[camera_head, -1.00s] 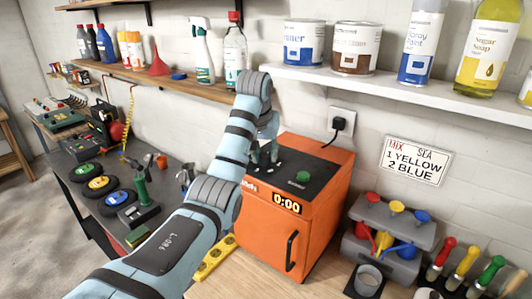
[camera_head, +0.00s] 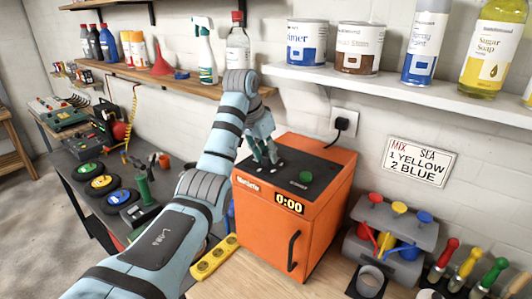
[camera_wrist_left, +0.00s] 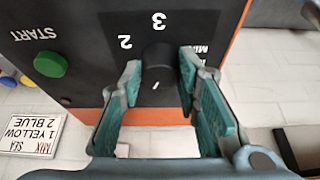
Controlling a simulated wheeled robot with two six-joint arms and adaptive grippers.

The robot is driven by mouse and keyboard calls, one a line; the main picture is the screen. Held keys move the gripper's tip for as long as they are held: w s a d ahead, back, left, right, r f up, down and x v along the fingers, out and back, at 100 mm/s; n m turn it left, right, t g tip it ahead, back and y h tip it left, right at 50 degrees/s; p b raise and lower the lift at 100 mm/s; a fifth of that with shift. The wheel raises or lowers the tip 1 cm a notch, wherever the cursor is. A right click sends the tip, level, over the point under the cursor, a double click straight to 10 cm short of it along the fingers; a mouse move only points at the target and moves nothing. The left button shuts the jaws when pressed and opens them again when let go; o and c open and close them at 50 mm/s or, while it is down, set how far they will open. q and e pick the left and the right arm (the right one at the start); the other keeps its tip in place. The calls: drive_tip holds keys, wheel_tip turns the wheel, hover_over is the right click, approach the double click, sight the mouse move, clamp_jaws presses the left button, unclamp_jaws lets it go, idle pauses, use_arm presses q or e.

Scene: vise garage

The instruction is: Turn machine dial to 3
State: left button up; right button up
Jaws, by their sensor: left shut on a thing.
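The orange machine (camera_head: 268,222) stands on the bench with a black top panel, a green start button (camera_head: 305,177) and a display reading 0:00. My left gripper (camera_head: 268,157) reaches down to the panel's back left part. In the left wrist view the black dial (camera_wrist_left: 158,57) sits between the teal finger pads of my left gripper (camera_wrist_left: 160,75), which is shut on it. The printed 2 and 3 show upside down beside the dial. A small white mark shows at the dial's near side; I cannot tell the setting it points to. My right gripper is out of view.
A wall shelf (camera_head: 400,90) with paint cans and bottles hangs above the machine. A yellow level (camera_head: 212,259) lies left of the machine. A black plug and cord run behind it.

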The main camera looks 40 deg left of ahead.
use_arm(q)
drive_tip(key=m+h, duration=0.1)
drive_tip(key=m, duration=0.3)
drive_tip(key=shift+a+h, duration=0.1)
drive_tip(key=shift+h, duration=0.3)
drive_tip(key=shift+w+a+f+m+g+h, duration=0.1)
drive_tip(key=shift+m+g+h, duration=0.4)
drive_tip(key=shift+m, duration=1.3)
drive_tip(key=shift+f, duration=0.1)
drive_tip(key=o, duration=1.1)
drive_tip(key=shift+w, duration=0.2)
drive_tip(key=shift+o, duration=0.2)
